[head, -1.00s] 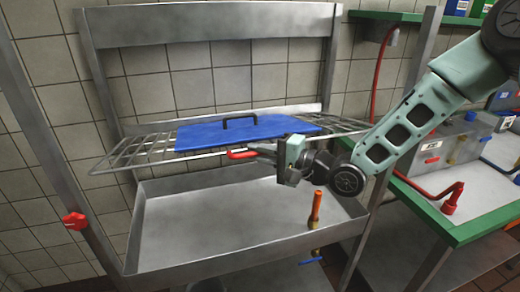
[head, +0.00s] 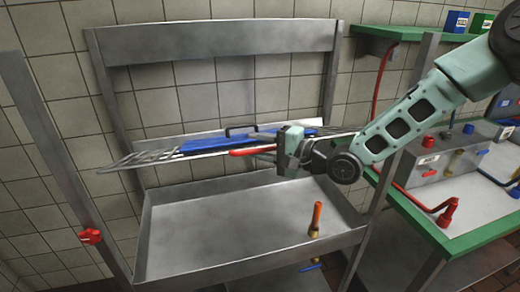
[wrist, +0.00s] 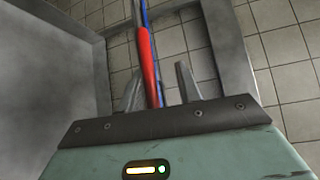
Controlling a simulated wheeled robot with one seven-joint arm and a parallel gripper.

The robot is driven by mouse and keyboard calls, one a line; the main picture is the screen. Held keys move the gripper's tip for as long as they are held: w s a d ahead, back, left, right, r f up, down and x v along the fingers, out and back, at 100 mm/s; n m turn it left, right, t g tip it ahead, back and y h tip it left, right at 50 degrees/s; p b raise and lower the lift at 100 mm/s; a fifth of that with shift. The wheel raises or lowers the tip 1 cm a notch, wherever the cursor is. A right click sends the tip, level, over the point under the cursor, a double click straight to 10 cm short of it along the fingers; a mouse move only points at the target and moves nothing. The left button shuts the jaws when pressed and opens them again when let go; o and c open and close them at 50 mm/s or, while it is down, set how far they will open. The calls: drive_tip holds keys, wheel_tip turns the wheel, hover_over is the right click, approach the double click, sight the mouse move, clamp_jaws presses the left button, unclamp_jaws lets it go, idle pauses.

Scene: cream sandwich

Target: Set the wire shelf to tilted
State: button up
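The wire shelf (head: 135,162) spans the metal frame above a deep metal tray and shows nearly edge-on in the head view. A blue board with a black handle (head: 238,130) lies on it. A red handle (head: 252,151) is at the shelf's front edge. My gripper (head: 268,153) is at this handle's right end, from the right. In the wrist view the red handle (wrist: 148,65) runs between my two fingers (wrist: 158,90). The fingers are apart, with a clear gap on the right side, and the handle is close to the left finger.
The metal tray (head: 160,270) stands below the shelf, with an orange-handled tap (head: 315,220) at its front right. A red knob (head: 90,236) is on the left post. A green-edged counter (head: 440,240) with a metal box and red pipe stands at the right.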

drive_tip(key=shift+f, duration=0.15)
drive_tip(key=shift+s, duration=0.1)
drive_tip(key=shift+d, duration=0.2)
drive_tip(key=b+v, duration=0.2)
drive_tip(key=v, duration=1.5)
